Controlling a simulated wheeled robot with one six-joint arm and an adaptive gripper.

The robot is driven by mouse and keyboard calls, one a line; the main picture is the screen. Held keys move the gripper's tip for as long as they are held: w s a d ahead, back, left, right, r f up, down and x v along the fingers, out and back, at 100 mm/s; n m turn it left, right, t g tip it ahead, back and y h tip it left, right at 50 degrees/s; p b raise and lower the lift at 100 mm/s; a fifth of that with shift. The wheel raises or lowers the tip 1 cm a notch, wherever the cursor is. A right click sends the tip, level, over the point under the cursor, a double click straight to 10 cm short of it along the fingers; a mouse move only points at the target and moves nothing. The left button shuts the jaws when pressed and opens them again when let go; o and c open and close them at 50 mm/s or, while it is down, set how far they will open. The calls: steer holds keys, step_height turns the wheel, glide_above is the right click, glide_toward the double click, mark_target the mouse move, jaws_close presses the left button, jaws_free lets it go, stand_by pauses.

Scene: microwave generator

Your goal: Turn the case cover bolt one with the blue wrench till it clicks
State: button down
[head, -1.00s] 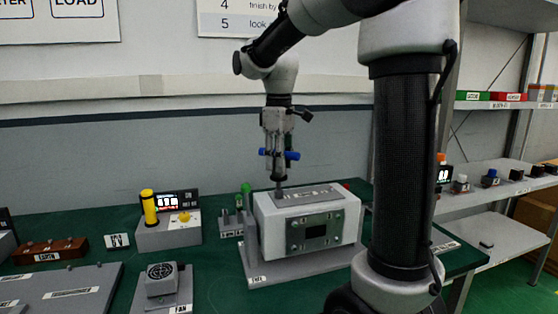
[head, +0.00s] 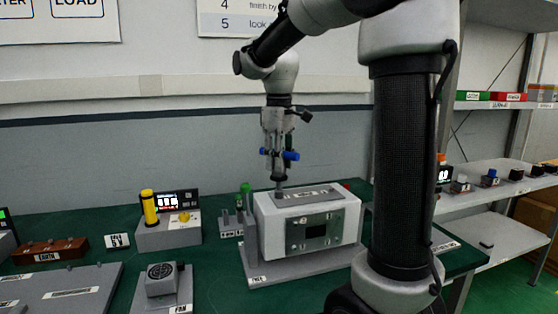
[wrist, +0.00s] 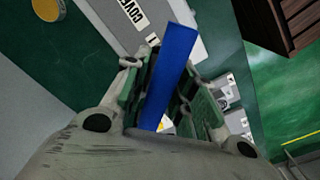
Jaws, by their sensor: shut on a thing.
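The blue wrench (head: 291,155) is in my gripper (head: 278,155); its blue handle lies crosswise between the fingers, and its grey shaft points straight down. The wrist view shows the blue handle (wrist: 172,75) clamped between the finger pads (wrist: 168,98). The wrench's lower end meets the top of the white case (head: 315,221) near its left end. The bolt under it is hidden, so I cannot tell how it sits. A grey cover plate (head: 308,195) with lettering lies on top of the case.
Left of the case stand a small rack (head: 230,223) with a green-handled tool (head: 246,188) and a box with a yellow cylinder (head: 149,207). A fan block (head: 161,280) sits in front. A shelf (head: 500,180) stands at right.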

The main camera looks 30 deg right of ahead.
steer(key=shift+r, duration=4.55)
steer(key=shift+d, duration=0.1)
